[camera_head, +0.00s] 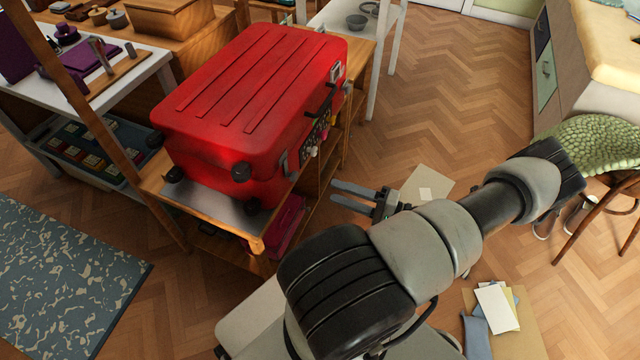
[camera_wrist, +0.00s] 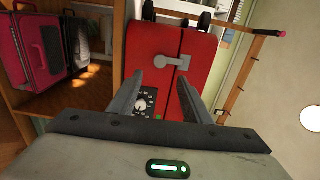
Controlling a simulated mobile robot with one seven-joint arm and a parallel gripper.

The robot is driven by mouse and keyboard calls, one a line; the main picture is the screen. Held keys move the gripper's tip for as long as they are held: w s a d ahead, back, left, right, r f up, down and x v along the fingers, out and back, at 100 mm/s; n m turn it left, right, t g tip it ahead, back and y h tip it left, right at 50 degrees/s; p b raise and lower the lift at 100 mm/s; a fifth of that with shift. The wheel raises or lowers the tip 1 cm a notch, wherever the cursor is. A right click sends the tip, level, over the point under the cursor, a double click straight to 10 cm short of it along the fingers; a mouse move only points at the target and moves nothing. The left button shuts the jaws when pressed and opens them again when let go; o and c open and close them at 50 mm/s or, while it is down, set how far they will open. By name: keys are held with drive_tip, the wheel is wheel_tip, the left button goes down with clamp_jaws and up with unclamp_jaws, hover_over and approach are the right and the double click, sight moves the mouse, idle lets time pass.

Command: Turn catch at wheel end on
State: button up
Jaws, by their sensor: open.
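A red ribbed suitcase (camera_head: 255,90) lies flat on a wooden bench, with black wheels (camera_head: 241,171) at its near left end. The grey catch at the wheel end (camera_head: 283,164) is on the side facing my gripper. A second catch (camera_head: 336,72) is at the far end. My gripper (camera_head: 333,193) is open and empty, apart from the case. In the wrist view its fingertips (camera_wrist: 173,82) point towards the catch.
A dark panel with dials (camera_wrist: 146,101) and a black handle (camera_head: 322,104) are on the same side. The bench edge (camera_head: 262,240) runs below the case, with a shelf holding a dark red bag (camera_head: 285,222). Papers (camera_head: 426,186) lie on the floor beyond my gripper.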

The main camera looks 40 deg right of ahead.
drive_tip(key=v, duration=0.6)
drive_tip(key=shift+w+r, duration=0.1)
idle(0.4)
